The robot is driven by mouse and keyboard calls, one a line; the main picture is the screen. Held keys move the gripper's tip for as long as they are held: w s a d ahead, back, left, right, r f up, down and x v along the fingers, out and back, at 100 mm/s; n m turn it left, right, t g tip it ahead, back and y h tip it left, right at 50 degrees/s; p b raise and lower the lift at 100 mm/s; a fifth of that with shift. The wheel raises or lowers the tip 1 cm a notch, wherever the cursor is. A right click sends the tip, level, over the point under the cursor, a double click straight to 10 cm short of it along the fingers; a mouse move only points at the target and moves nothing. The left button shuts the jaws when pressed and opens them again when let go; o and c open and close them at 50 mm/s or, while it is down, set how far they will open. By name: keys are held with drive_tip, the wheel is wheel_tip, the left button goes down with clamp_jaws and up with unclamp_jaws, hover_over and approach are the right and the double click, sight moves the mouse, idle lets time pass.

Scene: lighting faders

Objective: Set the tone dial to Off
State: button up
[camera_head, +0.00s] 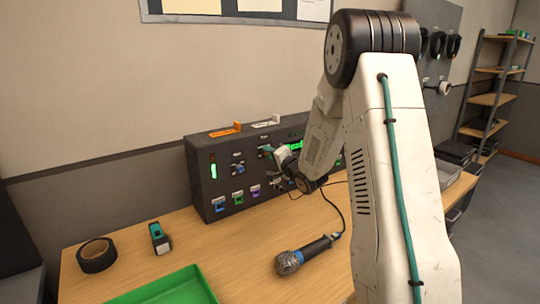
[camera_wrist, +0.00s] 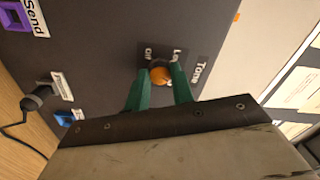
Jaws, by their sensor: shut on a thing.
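The tone dial (camera_wrist: 160,75) is an orange knob with a pale mark, on the dark face of the console (camera_head: 200,165). In the wrist view the labels "Off" and "Lo" and the word "Tone" (camera_wrist: 198,71) stand around it. My gripper (camera_wrist: 159,84) has its two green fingers on either side of the knob, shut on it. In the head view my gripper (camera_head: 268,150) is at the console's front face, and the dial is hidden there. The wrist view does not clearly show which label the pale mark points to.
A microphone (camera_head: 303,254) with a cable lies on the wooden table (camera_head: 205,248) before the console. A green tray (camera_head: 175,290), black tape roll (camera_head: 97,255) and small teal device (camera_head: 159,238) are at the left.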

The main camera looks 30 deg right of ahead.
drive_tip(key=shift+n, duration=15.8)
drive_tip(key=o, duration=1)
